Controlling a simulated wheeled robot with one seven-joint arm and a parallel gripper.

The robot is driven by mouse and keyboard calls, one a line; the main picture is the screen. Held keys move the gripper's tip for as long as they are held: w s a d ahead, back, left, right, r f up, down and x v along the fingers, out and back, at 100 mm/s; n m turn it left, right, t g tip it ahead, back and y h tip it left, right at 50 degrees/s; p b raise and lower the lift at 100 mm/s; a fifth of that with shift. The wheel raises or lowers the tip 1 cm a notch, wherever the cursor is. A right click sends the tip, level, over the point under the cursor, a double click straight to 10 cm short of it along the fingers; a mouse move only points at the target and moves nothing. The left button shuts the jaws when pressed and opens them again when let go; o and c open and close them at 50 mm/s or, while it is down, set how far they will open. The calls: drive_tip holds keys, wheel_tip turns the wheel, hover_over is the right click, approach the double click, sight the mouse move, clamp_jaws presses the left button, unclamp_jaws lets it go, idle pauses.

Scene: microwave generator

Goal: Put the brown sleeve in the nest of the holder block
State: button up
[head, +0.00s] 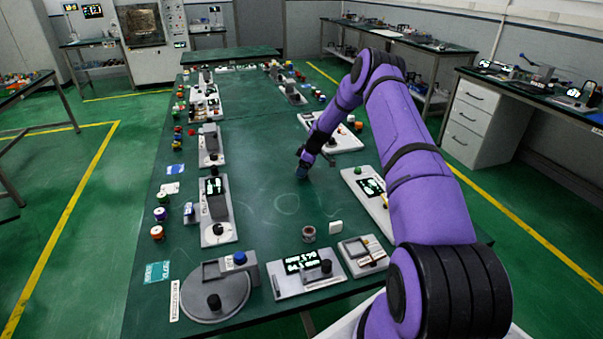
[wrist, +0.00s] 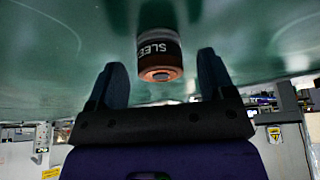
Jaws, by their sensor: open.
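The brown sleeve (wrist: 160,52) shows in the wrist view as a short cylinder with a dark band lettered "SLEE" and a copper-brown end with a small opening. It lies in line with the gap between the two dark fingers of my gripper (wrist: 165,85); no contact shows. In the head view my gripper (head: 302,170) is low over the middle of the green table, open. A small brown-and-grey cylinder (head: 308,233) stands nearer on the table and looks like the sleeve. I cannot tell for certain which unit is the holder block with the nest.
A display unit (head: 306,273), a small grey unit (head: 363,254) and a round-based fixture (head: 213,289) stand at the near end. A white piece (head: 335,227) lies by the cylinder. Several units and small parts line both table sides; the table's middle is mostly clear.

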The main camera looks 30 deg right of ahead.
drive_tip(key=shift+c, duration=0.2)
drive_tip(key=c, duration=1)
drive_tip(key=shift+c, duration=0.4)
drive_tip(key=shift+r, duration=0.15)
